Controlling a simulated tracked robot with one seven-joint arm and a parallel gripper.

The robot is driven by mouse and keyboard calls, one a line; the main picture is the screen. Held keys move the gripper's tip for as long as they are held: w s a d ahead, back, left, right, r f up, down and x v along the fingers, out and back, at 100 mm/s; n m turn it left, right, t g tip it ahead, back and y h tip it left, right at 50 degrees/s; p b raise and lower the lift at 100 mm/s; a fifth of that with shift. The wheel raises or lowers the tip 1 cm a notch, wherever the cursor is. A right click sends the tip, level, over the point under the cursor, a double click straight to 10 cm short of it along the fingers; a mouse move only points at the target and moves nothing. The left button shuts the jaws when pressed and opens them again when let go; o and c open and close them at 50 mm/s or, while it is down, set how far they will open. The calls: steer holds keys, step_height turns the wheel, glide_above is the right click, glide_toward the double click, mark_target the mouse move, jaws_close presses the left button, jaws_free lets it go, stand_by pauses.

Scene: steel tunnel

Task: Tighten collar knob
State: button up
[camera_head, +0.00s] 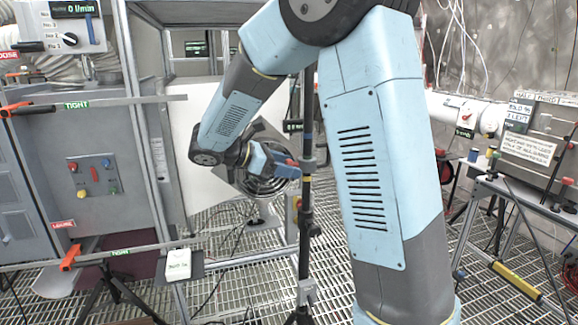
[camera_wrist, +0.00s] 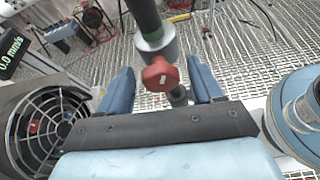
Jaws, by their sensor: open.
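The red collar knob (camera_wrist: 160,76) shows in the wrist view, sticking out from a collar (camera_wrist: 155,45) on a dark upright pole. My gripper (camera_wrist: 160,68) is open, with one blue finger on each side of the knob. Gaps show between the knob and both fingers, and I cannot tell the exact depth. In the head view the pole (camera_head: 306,220) stands upright at the middle, and my gripper (camera_head: 288,166) reaches it from the left. The knob is hard to make out there beside the fingers.
A round caged fan (camera_wrist: 45,128) is close left of my gripper in the wrist view. A grey panel (camera_head: 90,165) with clamps and TIGHT and LOOSE labels stands left. A bench (camera_head: 530,195) with instruments stands right. The floor is open steel grating (camera_head: 250,290) with cables.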

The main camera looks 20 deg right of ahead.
steer(key=c, duration=1.1)
steer(key=shift+o, duration=0.2)
steer(key=shift+d, duration=0.15)
steer(key=shift+m+t, duration=0.4)
steer(key=shift+m, duration=0.1)
steer(key=m+t, duration=0.2)
steer(key=m, duration=0.1)
steer(key=shift+s+m+t+h, duration=0.1)
steer(key=shift+m+t+h, duration=0.2)
steer(key=m+t, duration=0.1)
steer(key=m, duration=0.1)
steer(key=m+t+h, duration=0.1)
steer(key=m, duration=0.1)
steer(key=shift+s+f+m, duration=0.1)
steer(key=shift+f+m, duration=0.1)
steer(key=shift+m, duration=0.2)
